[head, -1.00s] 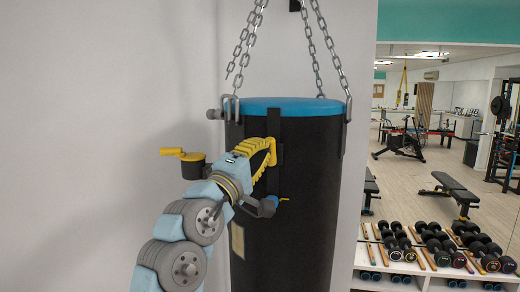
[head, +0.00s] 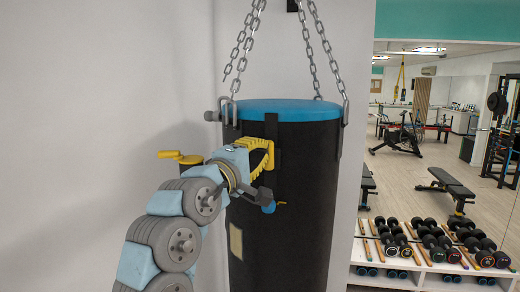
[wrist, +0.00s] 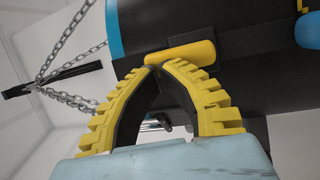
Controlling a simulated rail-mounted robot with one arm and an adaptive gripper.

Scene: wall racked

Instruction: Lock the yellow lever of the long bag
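The long bag (head: 300,160) is black with a blue top and hangs upright on chains. In the wrist view, a rounded yellow lever (wrist: 180,55) lies across the bag's dark side (wrist: 240,80). My gripper (wrist: 158,66) has yellow ribbed fingers with dark pads. Its fingertips come together right at the near edge of the lever, and nothing shows held between them. Whether they touch the lever cannot be told.
A blue knob with a small yellow tab (head: 270,207) sits on the bag below my gripper. A yellow-topped dark fixture (head: 182,158) stands left, partly behind my arm. A dumbbell rack (head: 430,255) is at right. The grey wall at left is bare.

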